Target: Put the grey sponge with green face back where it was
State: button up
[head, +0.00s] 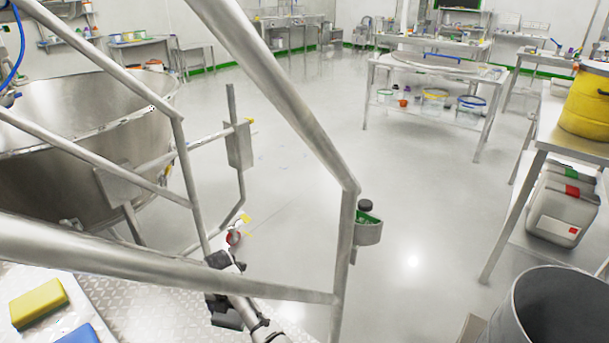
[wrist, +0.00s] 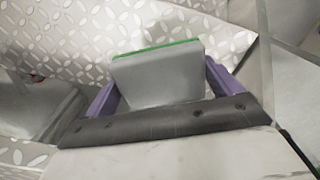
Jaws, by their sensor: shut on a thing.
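The grey sponge with the green face (wrist: 158,78) is between the purple fingers of my gripper (wrist: 160,84) in the wrist view. My gripper is shut on it. The green face shows as a thin strip along the sponge's far edge, and the grey body faces the camera. Patterned metal plate shows behind and beyond the sponge; I cannot tell how far above it the sponge is. I cannot make out the sponge or my fingertips in the head view.
Steel railings (head: 290,110) cross the head view. A small holder (head: 368,233) with green contents hangs on a post. A large steel vessel (head: 75,105) stands left.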

jog(key=shift+w+a+f+b, duration=0.2)
jog(key=shift+w+f+b, duration=0.1)
jog(key=shift+w+b, duration=0.4)
jog(key=shift+w+a+f+b, duration=0.15)
jog(key=shift+w+f+b, duration=0.25)
jog(key=shift+b, duration=0.35)
jog(key=shift+w+a+r, duration=0.1)
jog(key=shift+w+r, duration=0.05)
jog(key=shift+w, duration=0.15)
